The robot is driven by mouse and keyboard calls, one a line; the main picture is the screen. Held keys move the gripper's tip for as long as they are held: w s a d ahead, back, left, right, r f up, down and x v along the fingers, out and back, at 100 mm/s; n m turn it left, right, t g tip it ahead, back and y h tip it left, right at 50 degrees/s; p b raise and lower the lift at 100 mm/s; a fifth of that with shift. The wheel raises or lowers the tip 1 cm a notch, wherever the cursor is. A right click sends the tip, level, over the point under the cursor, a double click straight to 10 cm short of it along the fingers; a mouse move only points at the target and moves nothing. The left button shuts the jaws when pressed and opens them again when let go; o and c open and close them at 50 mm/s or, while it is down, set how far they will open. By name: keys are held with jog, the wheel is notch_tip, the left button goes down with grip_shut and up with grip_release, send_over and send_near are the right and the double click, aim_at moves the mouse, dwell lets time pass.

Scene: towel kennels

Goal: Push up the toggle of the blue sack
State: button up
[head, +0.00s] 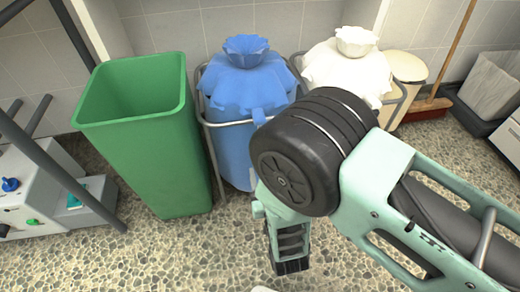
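The blue sack (229,150) hangs upright in a metal ring stand, with its gathered neck (246,50) at the top. A small blue piece (258,116) stands out on its front right near the ring; it looks like the toggle, but I cannot make out its position clearly. My arm's large black joint covers the sack's lower right side. A pale green link of my arm points down in front of the sack.
A green bin (148,150) stands left of the sack. A white sack (347,75) stands to its right, with a cream lidded bin (404,80) and a broom (440,90) beyond. A grey control box (30,190) is at far left. Pebbled floor in front is clear.

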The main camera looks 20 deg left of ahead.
jog(key=b+x, duration=0.3)
jog(key=x, duration=0.6)
jog(key=shift+w+a, duration=0.25)
jog(key=shift+w, duration=0.1)
